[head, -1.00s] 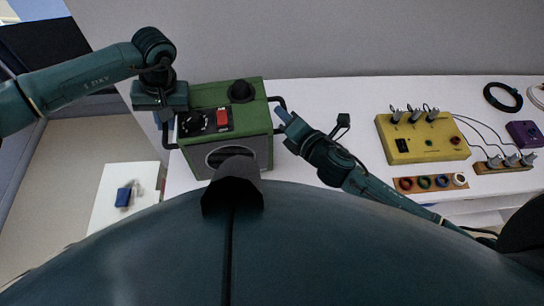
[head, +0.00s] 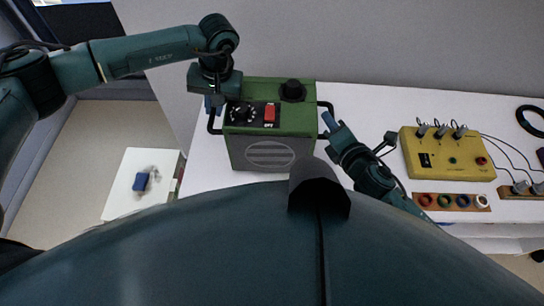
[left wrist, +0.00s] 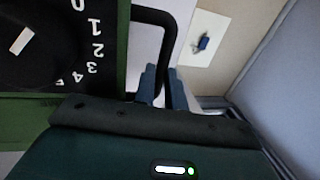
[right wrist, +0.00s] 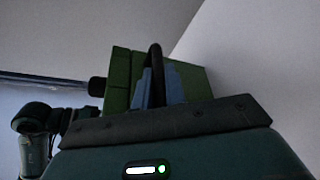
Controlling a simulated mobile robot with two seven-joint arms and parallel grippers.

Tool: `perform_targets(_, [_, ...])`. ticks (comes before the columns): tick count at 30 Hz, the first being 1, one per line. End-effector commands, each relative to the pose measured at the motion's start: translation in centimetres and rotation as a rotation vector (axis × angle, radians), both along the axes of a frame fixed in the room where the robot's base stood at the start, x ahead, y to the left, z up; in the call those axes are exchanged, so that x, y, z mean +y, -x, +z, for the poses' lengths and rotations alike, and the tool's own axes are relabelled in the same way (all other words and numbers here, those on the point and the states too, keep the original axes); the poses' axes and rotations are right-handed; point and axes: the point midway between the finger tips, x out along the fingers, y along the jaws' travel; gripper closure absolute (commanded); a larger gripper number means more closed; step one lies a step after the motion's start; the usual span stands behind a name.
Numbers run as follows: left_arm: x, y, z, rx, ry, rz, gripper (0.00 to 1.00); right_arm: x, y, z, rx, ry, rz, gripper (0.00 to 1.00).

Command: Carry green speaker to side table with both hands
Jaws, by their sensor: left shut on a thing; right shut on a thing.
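The green speaker (head: 309,112) stands upright at the white bench's left end, with a grey grille front, a red switch and dark knobs on top. I cannot tell whether it touches the bench. My left gripper (head: 213,106) is shut on its left black handle, which also shows in the left wrist view (left wrist: 170,38). My right gripper (head: 331,123) is shut on its right handle, seen in the right wrist view (right wrist: 155,56) against the speaker's green side (right wrist: 118,78). The white side table (head: 122,200) stands lower, at the left, apart from the speaker.
On the bench (head: 370,105) to the right are a yellow box (head: 436,163) with cables, a strip of coloured rings (head: 451,202) and a black coil (head: 531,119). Floor shows around the side table.

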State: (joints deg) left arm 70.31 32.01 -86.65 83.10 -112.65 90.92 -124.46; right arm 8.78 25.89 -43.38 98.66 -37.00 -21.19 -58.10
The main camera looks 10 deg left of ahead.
Motion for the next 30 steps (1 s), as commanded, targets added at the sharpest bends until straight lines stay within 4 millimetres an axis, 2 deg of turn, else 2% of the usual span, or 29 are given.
perform_targets(8, [-0.1, -0.1, -1.0, -0.003, 0.003, -0.002, 1.0, 0.1, -0.1, -0.8, -0.005, -0.003, 0.002, 1.0])
perform_targets(28, [-0.1, -0.1, -4.9, -0.003, 0.003, -0.002, 1.0, 0.1, -0.1, -4.8, -0.006, -0.003, 0.003, 1.0])
perform_targets(29, [-0.1, 0.0, -4.7, -0.001, 0.002, -0.001, 0.85, 0.1, 0.0, -4.7, 0.0, 0.0, 0.001, 0.85])
perform_targets(30, [-0.1, 0.0, -4.6, 0.0, 0.002, -0.001, 0.82, 0.1, 0.0, -4.6, 0.0, 0.0, 0.001, 0.82])
